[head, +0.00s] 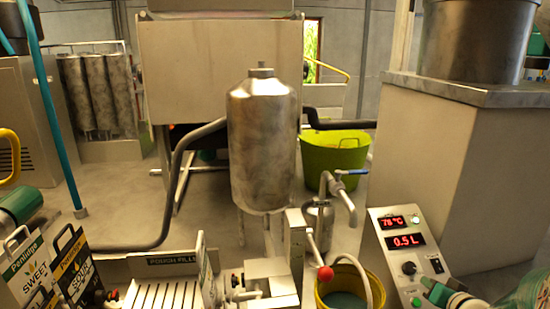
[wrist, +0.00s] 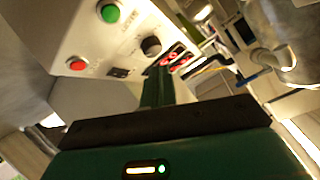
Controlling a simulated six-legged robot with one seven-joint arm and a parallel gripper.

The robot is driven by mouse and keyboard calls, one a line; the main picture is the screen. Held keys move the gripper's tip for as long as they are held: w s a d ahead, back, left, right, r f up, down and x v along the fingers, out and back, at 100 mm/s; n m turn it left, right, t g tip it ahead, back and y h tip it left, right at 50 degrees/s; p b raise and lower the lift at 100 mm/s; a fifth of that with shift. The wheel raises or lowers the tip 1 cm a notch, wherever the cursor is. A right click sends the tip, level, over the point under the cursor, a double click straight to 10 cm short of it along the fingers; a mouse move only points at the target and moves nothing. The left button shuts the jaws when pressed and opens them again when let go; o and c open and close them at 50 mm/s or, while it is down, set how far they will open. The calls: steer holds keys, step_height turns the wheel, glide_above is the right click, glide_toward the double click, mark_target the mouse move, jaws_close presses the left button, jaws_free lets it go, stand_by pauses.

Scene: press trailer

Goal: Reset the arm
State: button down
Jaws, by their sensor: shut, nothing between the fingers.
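My gripper (wrist: 157,88) shows in the wrist view as closed green fingers with nothing between them. Its dark and green body fills the bottom of that view. The fingers point toward the control panel (wrist: 100,40), which has a green button (wrist: 110,13), a red button (wrist: 76,64), a black knob (wrist: 151,46) and a red display. I cannot tell the exact gap between the fingers and the panel. In the head view, green and pale parts of my arm show at the lower right, beside the panel (head: 388,268). The display there reads 78 °C and 0.5 L.
A steel tank (head: 263,140) stands in the middle. A yellow bucket (head: 343,288) with a hose is left of the panel. A green tub (head: 335,155) stands behind. Penlidge cartons (head: 75,265) stand at the lower left. A large pale block (head: 440,165) fills the right.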

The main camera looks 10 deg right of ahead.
steer(key=s+a+r+n+g+h, duration=0.1)
steer(key=a+r+n+g+h, duration=0.2)
steer(key=a+r, duration=0.7)
steer(key=s+a+n+g+y, duration=0.1)
steer(key=s+a+g+y, duration=0.1)
steer(key=s+a, duration=0.6)
steer(key=s+a+r+n+g+y, duration=0.1)
steer(key=s+a+n+g, duration=0.1)
steer(key=s+a, duration=0.6)
steer(key=a+g, duration=0.1)
steer(key=a, duration=0.3)
steer(key=shift+s+a+r+y, duration=0.15)
steer(key=shift+a+r+y, duration=0.1)
steer(key=shift+y, duration=0.15)
